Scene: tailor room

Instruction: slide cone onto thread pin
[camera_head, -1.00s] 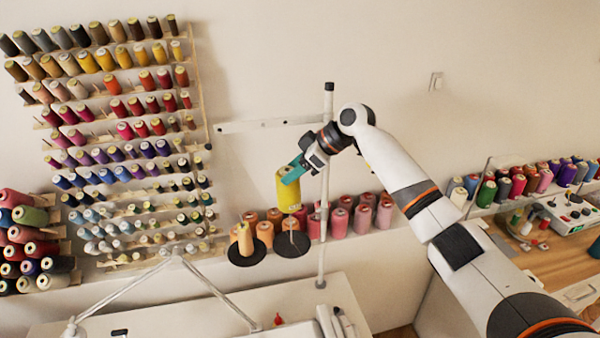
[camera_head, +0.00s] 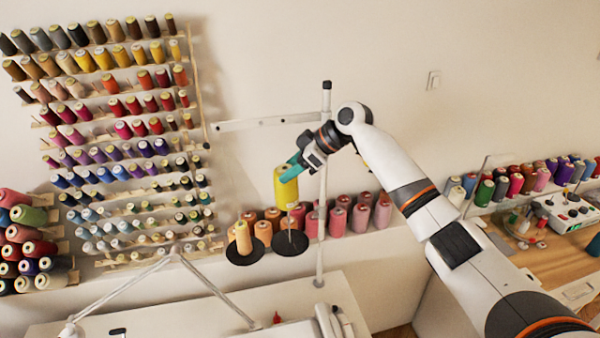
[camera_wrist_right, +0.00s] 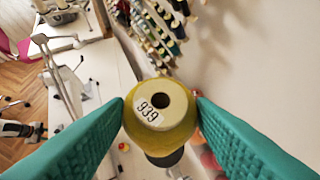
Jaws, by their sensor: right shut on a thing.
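My right gripper (camera_head: 296,164) is shut on a yellow thread cone (camera_head: 286,188) and holds it upright. In the right wrist view the cone (camera_wrist_right: 172,128) sits between the two teal fingers, its top hole and a "939" label facing the camera. Below the cone in the head view is a black disc (camera_head: 291,246) with a thin thread pin (camera_head: 289,226) standing on it. The cone is above the disc; I cannot tell whether the pin tip is inside it. My left gripper is not in view.
A second black disc (camera_head: 240,257) beside it carries a pale orange cone (camera_head: 243,238). A vertical stand pole (camera_head: 322,220) is close to the right. Several orange and pink cones stand behind on a ledge. A wall rack of cones fills the left.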

